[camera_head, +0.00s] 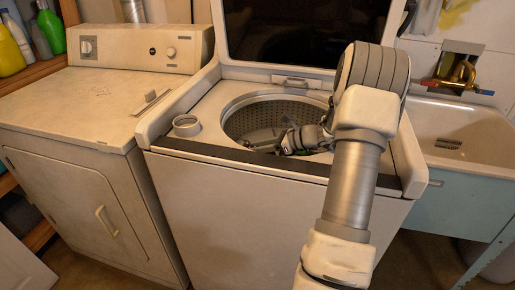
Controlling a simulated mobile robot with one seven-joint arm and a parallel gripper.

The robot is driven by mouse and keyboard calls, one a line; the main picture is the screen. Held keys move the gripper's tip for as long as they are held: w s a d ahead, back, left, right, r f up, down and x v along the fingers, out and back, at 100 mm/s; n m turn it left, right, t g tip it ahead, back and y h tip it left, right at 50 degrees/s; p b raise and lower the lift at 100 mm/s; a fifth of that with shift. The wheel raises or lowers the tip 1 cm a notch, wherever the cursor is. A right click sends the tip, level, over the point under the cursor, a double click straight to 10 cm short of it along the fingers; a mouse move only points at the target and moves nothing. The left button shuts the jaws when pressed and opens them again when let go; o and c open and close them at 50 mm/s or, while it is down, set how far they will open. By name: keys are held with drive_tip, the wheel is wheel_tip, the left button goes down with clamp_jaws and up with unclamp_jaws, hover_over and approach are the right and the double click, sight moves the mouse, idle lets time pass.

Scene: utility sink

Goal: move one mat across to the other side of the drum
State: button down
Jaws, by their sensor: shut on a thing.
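The washing machine's drum (248,119) is a perforated metal tub under a raised lid. My gripper (286,143) is down at the drum's mouth, near its front rim, with my arm reaching in from the right. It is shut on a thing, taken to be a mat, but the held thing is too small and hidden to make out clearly. A grey shape (262,136) shows inside the drum to the left of my gripper; I cannot tell whether it is a mat or part of the drum. The right part of the drum is hidden by my arm.
The raised lid (300,35) stands behind the drum. A round dispenser cup (186,126) sits at the washer's left front corner. A dryer (90,110) stands left and a utility sink (470,130) with a brass tap (458,76) right. Bottles (50,30) stand on a shelf.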

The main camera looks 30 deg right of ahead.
drive_tip(key=shift+f, duration=0.6)
drive_tip(key=c, duration=0.6)
unclamp_jaws()
drive_tip(key=shift+c, duration=0.2)
drive_tip(key=shift+r, duration=0.3)
drive_tip(key=p+v, duration=0.2)
drive_tip(key=v, duration=0.5)
drive_tip(key=shift+s+r, duration=0.2)
drive_tip(key=shift+r, duration=0.25)
drive_tip(key=shift+d, duration=0.1)
